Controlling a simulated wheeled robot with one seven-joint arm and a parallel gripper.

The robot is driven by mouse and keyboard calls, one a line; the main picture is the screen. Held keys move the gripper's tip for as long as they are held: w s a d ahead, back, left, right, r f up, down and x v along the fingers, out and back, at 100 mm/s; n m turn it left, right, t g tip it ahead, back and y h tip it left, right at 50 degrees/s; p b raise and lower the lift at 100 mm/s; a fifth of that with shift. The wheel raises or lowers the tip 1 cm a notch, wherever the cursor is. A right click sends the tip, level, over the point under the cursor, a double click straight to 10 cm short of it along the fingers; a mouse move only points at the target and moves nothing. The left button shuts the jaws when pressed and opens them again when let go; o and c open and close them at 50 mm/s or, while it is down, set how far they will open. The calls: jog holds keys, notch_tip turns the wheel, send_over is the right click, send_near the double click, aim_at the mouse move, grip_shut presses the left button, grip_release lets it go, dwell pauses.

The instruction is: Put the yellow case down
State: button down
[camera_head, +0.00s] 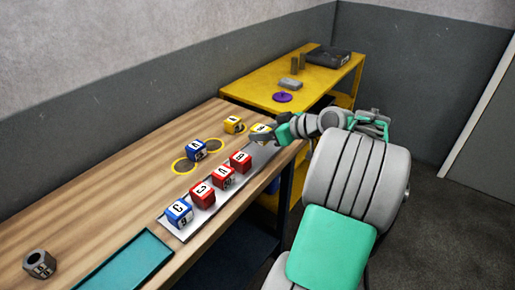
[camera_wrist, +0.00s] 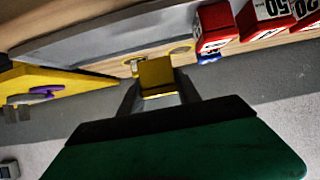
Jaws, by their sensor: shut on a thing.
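The yellow case (camera_head: 260,129) is at the far end of the grey tray, partly hidden by my gripper (camera_head: 264,136). In the wrist view the yellow case (camera_wrist: 156,74) sits between the two fingers of my gripper (camera_wrist: 158,92), which is shut on it. I cannot tell whether the case touches the tray or hangs just above it. Another yellow case (camera_head: 234,124) stands on the wooden bench, left of the held one.
The grey tray (camera_head: 176,233) holds red cases (camera_head: 202,195) and a blue case (camera_head: 179,213). Another blue case (camera_head: 196,150) stands near yellow rings (camera_head: 175,168) on the bench (camera_head: 110,165). A teal tray (camera_head: 128,262) and a dark hex nut (camera_head: 39,264) are nearer. A yellow table (camera_head: 250,90) stands behind.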

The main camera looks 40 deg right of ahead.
jog(key=f, duration=0.1)
jog(key=w+a+f, duration=0.1)
jog(key=f, duration=0.2)
jog(key=shift+w+a+f, duration=0.15)
jog(key=shift+f, duration=0.55)
jog(key=c, duration=0.8)
grip_release()
jog(key=shift+c, duration=0.2)
jog(key=shift+r, duration=0.3)
jog(key=v, duration=1.2)
jog(key=shift+f, duration=0.15)
